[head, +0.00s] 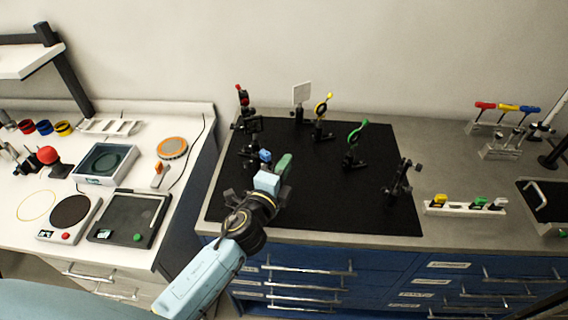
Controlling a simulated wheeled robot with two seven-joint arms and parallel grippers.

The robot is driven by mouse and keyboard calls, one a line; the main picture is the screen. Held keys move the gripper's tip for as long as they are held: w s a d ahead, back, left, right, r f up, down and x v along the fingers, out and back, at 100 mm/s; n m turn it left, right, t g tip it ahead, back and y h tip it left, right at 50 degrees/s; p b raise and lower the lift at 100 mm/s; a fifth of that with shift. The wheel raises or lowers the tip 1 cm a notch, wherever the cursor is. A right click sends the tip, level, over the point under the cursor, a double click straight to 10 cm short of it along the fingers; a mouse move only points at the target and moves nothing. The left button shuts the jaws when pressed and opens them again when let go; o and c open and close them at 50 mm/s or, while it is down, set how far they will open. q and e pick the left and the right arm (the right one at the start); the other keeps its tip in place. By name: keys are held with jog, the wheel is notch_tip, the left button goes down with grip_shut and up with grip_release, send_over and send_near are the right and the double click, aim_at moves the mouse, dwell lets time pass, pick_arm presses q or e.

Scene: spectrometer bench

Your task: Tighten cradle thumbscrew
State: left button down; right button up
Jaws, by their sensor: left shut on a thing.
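My left gripper (273,172) reaches in from below over the left part of the black optical board (325,200). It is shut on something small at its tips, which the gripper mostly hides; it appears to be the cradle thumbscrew. A small blue piece (265,155) and a muted green piece (284,163) show at the gripper's far end. A dark mount (254,130) stands just beyond the gripper. My right gripper is out of view.
Mounts with a yellow ring (322,104), a green ring (357,132) and a white plate (301,92) stand along the board's back. Another black mount (401,178) stands at right. The board's middle is clear. A white bench (110,250) with instruments is at left.

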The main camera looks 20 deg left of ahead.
pick_arm(q)
jog(key=c, duration=1.4)
grip_release()
jog(key=shift+s, duration=0.1)
